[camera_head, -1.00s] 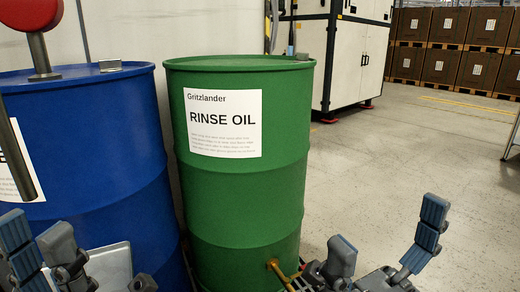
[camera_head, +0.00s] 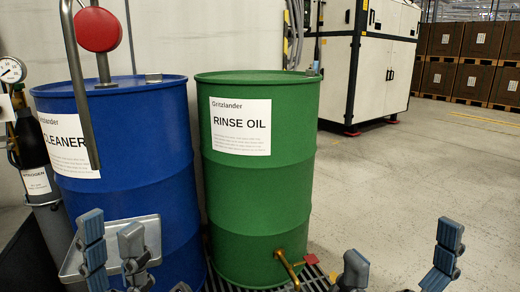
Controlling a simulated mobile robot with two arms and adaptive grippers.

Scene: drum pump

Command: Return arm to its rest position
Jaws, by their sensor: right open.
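My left gripper (camera_head: 112,245) is at the lower left, its fingers pointing up and spaced apart with nothing between them. It appears in front of the blue drum (camera_head: 165,140) and a grey metal tray (camera_head: 150,236). My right gripper (camera_head: 400,258) is at the lower right, fingers wide open and empty over bare floor. It is to the right of the green drum (camera_head: 262,190) labelled RINSE OIL. The arms behind both grippers are mostly cut off by the lower edge.
A red round knob (camera_head: 97,30) on a pump sits above the blue drum. A brass tap (camera_head: 287,268) sticks out low on the green drum. A black nitrogen cylinder (camera_head: 33,160) with a gauge stands at left. Open floor (camera_head: 430,170) lies to the right.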

